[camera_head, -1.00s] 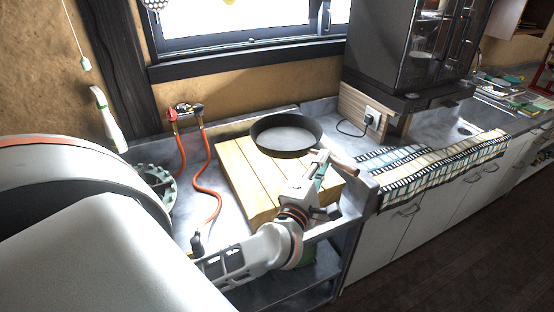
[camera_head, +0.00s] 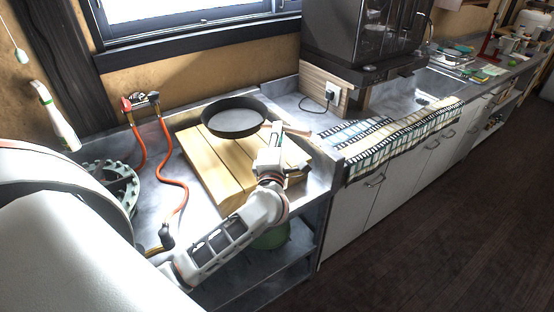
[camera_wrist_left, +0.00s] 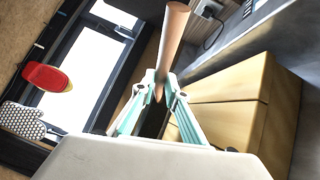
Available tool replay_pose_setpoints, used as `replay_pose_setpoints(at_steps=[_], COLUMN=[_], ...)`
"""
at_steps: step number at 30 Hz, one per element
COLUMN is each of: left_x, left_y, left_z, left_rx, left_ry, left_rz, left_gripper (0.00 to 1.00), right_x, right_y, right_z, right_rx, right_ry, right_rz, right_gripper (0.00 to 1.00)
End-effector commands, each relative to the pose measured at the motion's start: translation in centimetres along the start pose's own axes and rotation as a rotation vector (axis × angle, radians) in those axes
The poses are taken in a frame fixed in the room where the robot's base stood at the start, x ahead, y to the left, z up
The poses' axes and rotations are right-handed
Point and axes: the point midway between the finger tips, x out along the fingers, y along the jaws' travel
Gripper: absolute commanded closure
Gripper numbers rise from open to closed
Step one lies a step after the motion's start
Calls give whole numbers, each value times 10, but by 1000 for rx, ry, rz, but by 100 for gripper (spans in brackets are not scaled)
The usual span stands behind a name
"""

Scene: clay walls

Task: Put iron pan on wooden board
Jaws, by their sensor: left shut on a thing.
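The iron pan (camera_head: 234,120) is dark and round with a wooden handle. In the head view it shows over the back part of the wooden board (camera_head: 203,168); I cannot tell whether it touches the board. My left gripper (camera_head: 277,133) is shut on the pan's handle, to the right of the pan's bowl. In the left wrist view, the wooden handle (camera_wrist_left: 172,38) stands up between the fingers (camera_wrist_left: 160,88), and the pan's bowl is largely hidden. The board (camera_wrist_left: 225,105) shows at the right there. My right gripper is not in view.
The board lies on a grey counter beside red hoses (camera_head: 170,175) and a green round rack (camera_head: 115,185). A dark cabinet (camera_head: 355,35) and a power socket (camera_head: 331,93) are at the back right. A striped towel (camera_head: 385,140) covers the adjoining counter edge.

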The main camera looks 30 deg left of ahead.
Motion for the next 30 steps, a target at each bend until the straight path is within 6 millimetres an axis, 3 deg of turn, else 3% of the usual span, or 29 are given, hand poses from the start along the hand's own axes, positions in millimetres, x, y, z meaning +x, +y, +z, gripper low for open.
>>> replay_pose_setpoints(at_steps=[3,13,19,29,30], left_x=[-2,-5,-8,-9,-10], left_y=[-22,-46,-74,-81,-84], left_z=[-4,-9,-15,-16,-17], left_rx=[6,5,7,3,-1], left_ry=[-2,-3,-3,-3,0], left_rz=[6,7,6,8,1], left_gripper=[100,100,100,100,84], right_x=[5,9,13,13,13], right_y=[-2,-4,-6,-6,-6], right_z=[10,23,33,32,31], right_rx=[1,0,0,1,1], right_ry=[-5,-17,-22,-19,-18], right_rz=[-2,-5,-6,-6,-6], right_gripper=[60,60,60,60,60])
